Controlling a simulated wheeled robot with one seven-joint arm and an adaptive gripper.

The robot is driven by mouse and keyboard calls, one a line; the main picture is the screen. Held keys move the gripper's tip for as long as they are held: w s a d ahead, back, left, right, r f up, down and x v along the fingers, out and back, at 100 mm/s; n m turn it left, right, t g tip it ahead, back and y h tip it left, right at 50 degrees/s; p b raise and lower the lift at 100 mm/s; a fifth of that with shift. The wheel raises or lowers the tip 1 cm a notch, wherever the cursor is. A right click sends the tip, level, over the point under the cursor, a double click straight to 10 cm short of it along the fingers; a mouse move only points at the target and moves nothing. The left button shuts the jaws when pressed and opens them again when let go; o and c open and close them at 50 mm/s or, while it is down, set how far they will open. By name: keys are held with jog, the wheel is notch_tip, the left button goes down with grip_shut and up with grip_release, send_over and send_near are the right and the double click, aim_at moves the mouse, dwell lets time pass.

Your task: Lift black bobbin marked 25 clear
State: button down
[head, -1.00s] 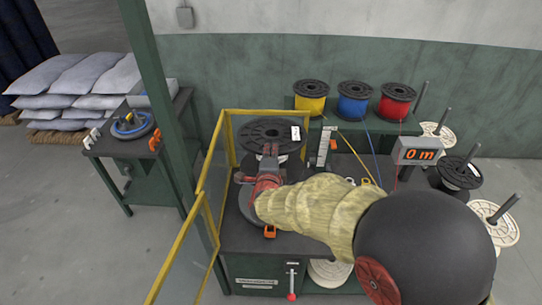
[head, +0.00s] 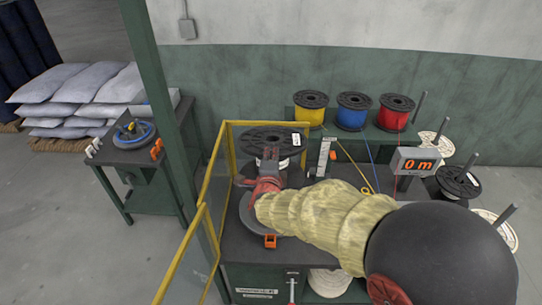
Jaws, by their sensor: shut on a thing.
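The black bobbin (head: 264,137) stands inside the yellow-framed guard on the dark bench. It has a wide black top flange and a white tag (head: 296,139) on its right edge, whose number is too small to read. My gripper (head: 269,158) is at the bobbin's near side, just below the top flange, and is shut on it. My sleeved arm hides part of the bobbin's lower right. I cannot tell whether the bobbin's underside touches the surface below.
The yellow guard frame (head: 203,212) stands close on the left, with a green post (head: 165,110) beyond. Yellow (head: 311,100), blue (head: 354,101) and red (head: 396,103) spools stand on the back shelf. A display (head: 417,161) reading 0 m is at the right.

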jog(key=shift+w+r+p, duration=0.25)
jog(key=shift+w+r, duration=0.35)
jog(key=shift+r, duration=0.3)
jog(key=shift+w+r+p, duration=0.25)
jog(key=shift+w+r, duration=0.4)
jog(key=shift+r, duration=0.25)
jog(key=shift+w+r+p, duration=0.25)
jog(key=shift+w+r, duration=0.35)
jog(key=shift+r, duration=0.3)
